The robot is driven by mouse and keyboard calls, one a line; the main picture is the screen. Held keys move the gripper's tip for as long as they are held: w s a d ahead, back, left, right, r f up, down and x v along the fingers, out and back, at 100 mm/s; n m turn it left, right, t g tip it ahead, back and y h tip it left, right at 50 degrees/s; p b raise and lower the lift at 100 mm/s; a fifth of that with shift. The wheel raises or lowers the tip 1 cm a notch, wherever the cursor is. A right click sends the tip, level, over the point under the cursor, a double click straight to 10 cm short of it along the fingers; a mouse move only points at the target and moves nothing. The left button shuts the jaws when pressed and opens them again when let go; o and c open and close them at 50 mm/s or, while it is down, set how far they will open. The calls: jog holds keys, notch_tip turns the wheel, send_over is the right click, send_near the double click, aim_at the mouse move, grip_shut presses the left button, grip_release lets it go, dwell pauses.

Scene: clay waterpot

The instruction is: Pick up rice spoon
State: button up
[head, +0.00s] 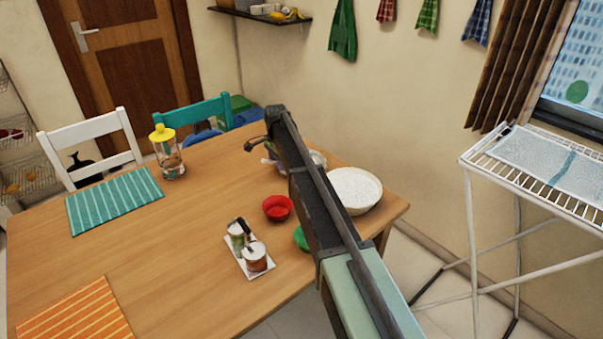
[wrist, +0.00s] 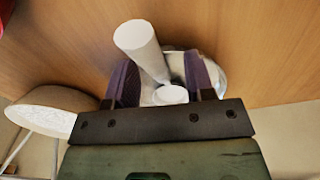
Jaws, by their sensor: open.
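A white, long piece (wrist: 140,42), which looks like the rice spoon, shows between the fingers in the wrist view. Its wide end points up and left and it narrows downward. A small white round part (wrist: 172,95) lies just below it; I cannot tell whether they are one piece. A shiny metal dish (wrist: 212,76) is behind them. My gripper (wrist: 158,60) is open, with one purple finger on each side of the white piece and no clear grip on it. In the head view, my arm largely hides this spot.
A white bowl of rice-like grains (head: 354,188) stands beside my arm on the wooden table (head: 190,225). A yellow-lidded jar (head: 168,155) stands farther left.

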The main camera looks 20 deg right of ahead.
jog(key=shift+f, duration=0.8)
jog(key=shift+r, duration=0.25)
grip_shut()
jog(key=shift+r, duration=0.1)
notch_tip(320, 180, up, 20)
jog(key=p, duration=2)
